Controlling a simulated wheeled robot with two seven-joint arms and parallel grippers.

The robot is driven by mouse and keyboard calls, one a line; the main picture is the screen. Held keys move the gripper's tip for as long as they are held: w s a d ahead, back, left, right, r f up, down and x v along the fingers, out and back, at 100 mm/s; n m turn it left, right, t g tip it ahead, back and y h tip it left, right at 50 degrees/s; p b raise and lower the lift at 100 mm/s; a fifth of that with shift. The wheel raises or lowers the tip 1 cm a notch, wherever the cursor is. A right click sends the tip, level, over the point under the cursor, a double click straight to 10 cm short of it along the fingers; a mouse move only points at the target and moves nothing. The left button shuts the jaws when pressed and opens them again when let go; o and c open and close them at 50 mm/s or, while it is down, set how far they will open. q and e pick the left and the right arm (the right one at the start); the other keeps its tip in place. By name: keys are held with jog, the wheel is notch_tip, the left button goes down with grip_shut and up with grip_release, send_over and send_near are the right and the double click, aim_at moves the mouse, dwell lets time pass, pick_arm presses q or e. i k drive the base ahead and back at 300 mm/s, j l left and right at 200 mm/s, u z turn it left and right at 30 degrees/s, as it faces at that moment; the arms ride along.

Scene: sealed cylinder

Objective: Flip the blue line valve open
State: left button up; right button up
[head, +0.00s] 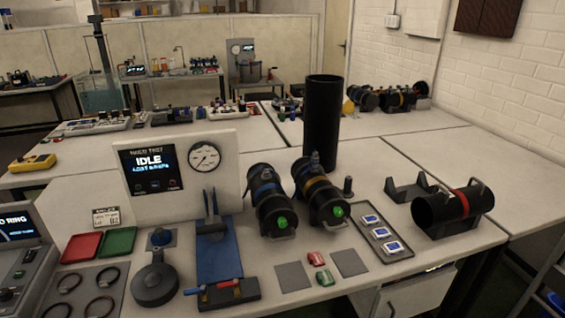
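A dark valve block (229,296) sits near the front edge of the table, left of the middle. A small blue handle (194,291) sticks out at its left end and looks like the blue line valve. A red handle (228,283) lies along the top of the block beside it. The handles are too small to tell whether the blue valve is open or shut. Neither of my grippers shows in the head view.
A test panel (185,172) reading IDLE, with a gauge, stands behind. A blue mat (220,257) with an upright tool lies behind the block. A round black device (155,284) stands left. Two banded cylinders (270,203) (322,193) lie to the right.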

aim_at(202, 288)
jog(key=i+u, duration=0.15)
jog(key=u, duration=0.5)
